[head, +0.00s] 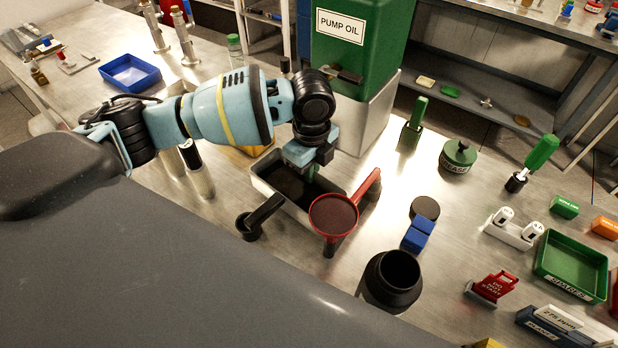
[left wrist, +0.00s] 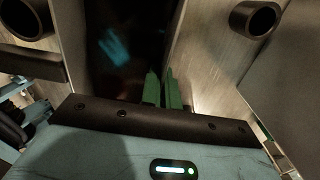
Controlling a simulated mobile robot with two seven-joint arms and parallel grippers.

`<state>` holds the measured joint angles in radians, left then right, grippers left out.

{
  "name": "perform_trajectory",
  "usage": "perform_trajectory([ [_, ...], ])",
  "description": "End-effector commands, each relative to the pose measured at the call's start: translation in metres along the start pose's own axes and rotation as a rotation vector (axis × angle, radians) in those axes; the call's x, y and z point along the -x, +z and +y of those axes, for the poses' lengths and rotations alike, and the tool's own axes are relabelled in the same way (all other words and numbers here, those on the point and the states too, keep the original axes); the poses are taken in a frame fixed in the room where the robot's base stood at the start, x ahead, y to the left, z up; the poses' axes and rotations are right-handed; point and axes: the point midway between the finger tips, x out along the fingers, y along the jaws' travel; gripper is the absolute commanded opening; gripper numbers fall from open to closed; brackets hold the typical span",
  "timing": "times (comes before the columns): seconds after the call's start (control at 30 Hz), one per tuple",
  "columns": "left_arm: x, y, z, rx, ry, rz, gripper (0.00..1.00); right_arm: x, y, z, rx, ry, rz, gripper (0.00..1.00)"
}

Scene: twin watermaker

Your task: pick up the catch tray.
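The catch tray (head: 262,190) is a long grey tray with a dark inside, on the metal bench in the head view. It fills the upper middle of the left wrist view as a dark hollow (left wrist: 125,45). My left gripper (head: 312,172) points down at the tray's far long wall. Its green fingers (left wrist: 162,90) are close together in the left wrist view, beside or astride the wall. I cannot tell whether they are clamped on it. My arm and gripper hide part of the far rim. My right gripper is not in view.
A red round-topped funnel (head: 334,216) overlaps the tray's right end. A black cup (head: 390,280) and blue block (head: 418,234) stand to the right. The green pump oil container (head: 360,50) rises behind.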

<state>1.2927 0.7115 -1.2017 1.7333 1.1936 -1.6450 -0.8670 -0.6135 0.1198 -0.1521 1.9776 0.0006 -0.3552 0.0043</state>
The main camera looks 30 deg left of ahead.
Motion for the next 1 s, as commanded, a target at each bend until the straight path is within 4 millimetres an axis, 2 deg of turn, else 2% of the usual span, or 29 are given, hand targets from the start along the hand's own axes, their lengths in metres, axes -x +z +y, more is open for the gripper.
perform_trajectory([
  [0.03,0.013,0.0,-0.002,0.001,-0.009,0.001,0.0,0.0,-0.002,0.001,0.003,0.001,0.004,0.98],
  [0.23,0.051,0.0,0.002,-0.001,-0.006,0.001,0.0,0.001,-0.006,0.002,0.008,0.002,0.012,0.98],
  [0.47,0.047,-0.004,0.05,-0.001,-0.002,0.0,0.0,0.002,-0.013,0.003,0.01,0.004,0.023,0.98],
  [0.8,0.046,-0.011,0.129,-0.002,-0.002,0.0,0.0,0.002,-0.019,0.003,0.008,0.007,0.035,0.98],
  [1.0,0.046,-0.015,0.161,0.0,-0.002,-0.001,0.0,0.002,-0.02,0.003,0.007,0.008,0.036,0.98],
])
